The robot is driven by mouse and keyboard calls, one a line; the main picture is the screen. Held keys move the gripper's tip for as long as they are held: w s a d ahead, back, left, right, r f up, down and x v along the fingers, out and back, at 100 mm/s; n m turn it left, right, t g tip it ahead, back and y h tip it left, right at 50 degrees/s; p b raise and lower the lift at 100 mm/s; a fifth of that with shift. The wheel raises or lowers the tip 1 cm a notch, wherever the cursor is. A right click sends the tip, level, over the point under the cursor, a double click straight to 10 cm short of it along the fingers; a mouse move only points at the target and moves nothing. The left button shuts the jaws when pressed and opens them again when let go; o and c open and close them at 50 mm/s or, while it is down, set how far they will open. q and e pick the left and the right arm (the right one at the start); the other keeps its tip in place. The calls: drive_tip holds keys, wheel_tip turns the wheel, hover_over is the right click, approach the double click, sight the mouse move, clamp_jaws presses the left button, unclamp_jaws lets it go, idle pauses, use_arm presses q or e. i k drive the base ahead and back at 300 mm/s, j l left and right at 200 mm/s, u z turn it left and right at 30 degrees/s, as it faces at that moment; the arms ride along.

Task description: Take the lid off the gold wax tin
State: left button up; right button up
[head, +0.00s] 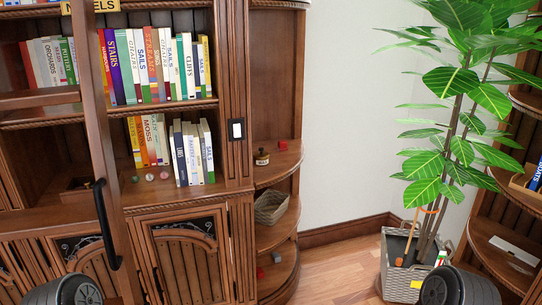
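A small round container (262,157) with a dark top and a pale, yellowish body stands on the upper curved corner shelf, right of the bookcase. It may be the gold wax tin, but it is too small to read or to tell its lid apart clearly. Three small round objects lie on the bookcase ledge: a greenish one (135,179), a pale one (150,177) and a reddish one (164,175). I cannot tell what they are. Neither gripper is in view; only dark rounded parts of my arms show at the bottom left and bottom right.
A wooden ladder with a black handle (106,225) stands before the bookcase at left. A small red block (283,145) sits beside the container. A woven basket (270,208) is on the shelf below. A potted plant (397,264) stands at right; floor (335,270) between is clear.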

sight(261, 155)
drive_tip(key=i+l, duration=0.45)
drive_tip(key=i+l+z, duration=0.1)
drive_tip(key=i+l, duration=0.35)
drive_tip(key=i, duration=0.15)
drive_tip(key=i+l+z, duration=0.1)
drive_tip(key=i+l, duration=0.3)
drive_tip(key=i, duration=0.15)
drive_tip(key=i+l, duration=0.35)
drive_tip(key=i, duration=0.2)
